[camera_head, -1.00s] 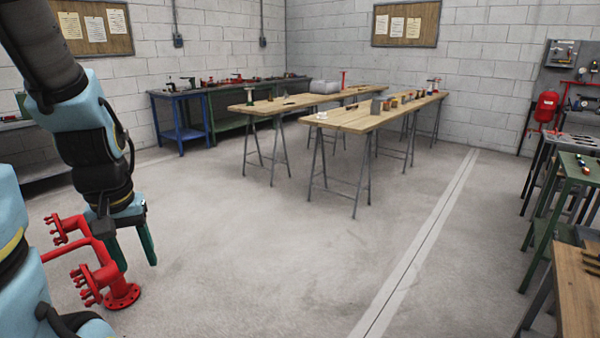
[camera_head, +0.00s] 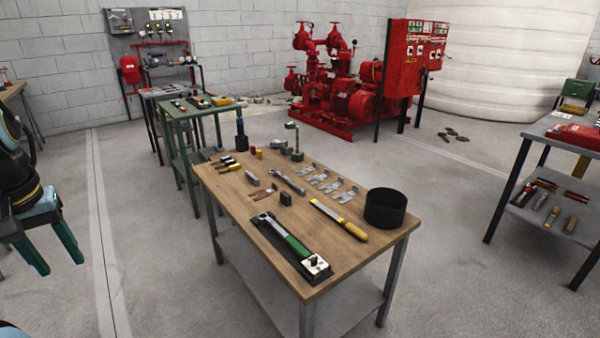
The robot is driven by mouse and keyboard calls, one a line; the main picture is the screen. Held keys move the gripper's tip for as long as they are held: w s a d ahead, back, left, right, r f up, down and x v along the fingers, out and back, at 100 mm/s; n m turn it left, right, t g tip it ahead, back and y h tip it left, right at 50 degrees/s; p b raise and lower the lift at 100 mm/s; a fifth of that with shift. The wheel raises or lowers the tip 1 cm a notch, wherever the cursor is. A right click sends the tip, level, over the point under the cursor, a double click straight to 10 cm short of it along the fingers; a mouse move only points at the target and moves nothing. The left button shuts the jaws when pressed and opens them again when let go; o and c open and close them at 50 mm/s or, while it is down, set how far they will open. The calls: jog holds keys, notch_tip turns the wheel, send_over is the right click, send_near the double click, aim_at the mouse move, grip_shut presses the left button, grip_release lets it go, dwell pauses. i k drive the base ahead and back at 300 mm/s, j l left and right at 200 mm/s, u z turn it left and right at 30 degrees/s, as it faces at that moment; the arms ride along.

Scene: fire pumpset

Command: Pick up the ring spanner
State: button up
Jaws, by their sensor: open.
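A long silver spanner-like tool (camera_head: 288,182) lies flat in the middle of the wooden table (camera_head: 236,208). It looks like the ring spanner, but its ends are too small to make out clearly. My gripper (camera_head: 60,266) hangs at the left edge of the view with its two green fingers spread and pointing down. It is open and empty, over the floor, well to the left of the table and apart from it.
On the table, a green-handled tool on a black base (camera_head: 290,240), a yellow-handled file (camera_head: 340,221), a black cylinder (camera_head: 385,207) and small metal brackets surround the spanner. A green stand (camera_head: 184,112) is behind left. Floor between my gripper and the table is clear.

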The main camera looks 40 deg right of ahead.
aim_at(302, 190)
jog(key=i+j+z, duration=0.1)
jog(key=i+z, duration=0.15)
jog(key=z, duration=0.15)
jog(key=i+j+z, duration=0.15)
jog(key=z, duration=0.3)
jog(key=i+j+z, duration=0.5)
jog(key=z, duration=0.3)
jog(key=i+j+z, duration=0.1)
jog(key=j+z, duration=0.35)
jog(key=i+j+z, duration=0.15)
jog(key=j+z, duration=0.35)
jog(key=j, duration=0.65)
jog(key=j+z, duration=0.45)
jog(key=j, duration=0.7)
jog(key=i+l+u, duration=0.1)
jog(key=i+u, duration=0.2)
jog(key=u, duration=0.15)
jog(key=i+l+u, duration=0.2)
jog(key=u, duration=0.25)
jog(key=i+l+u, duration=0.4)
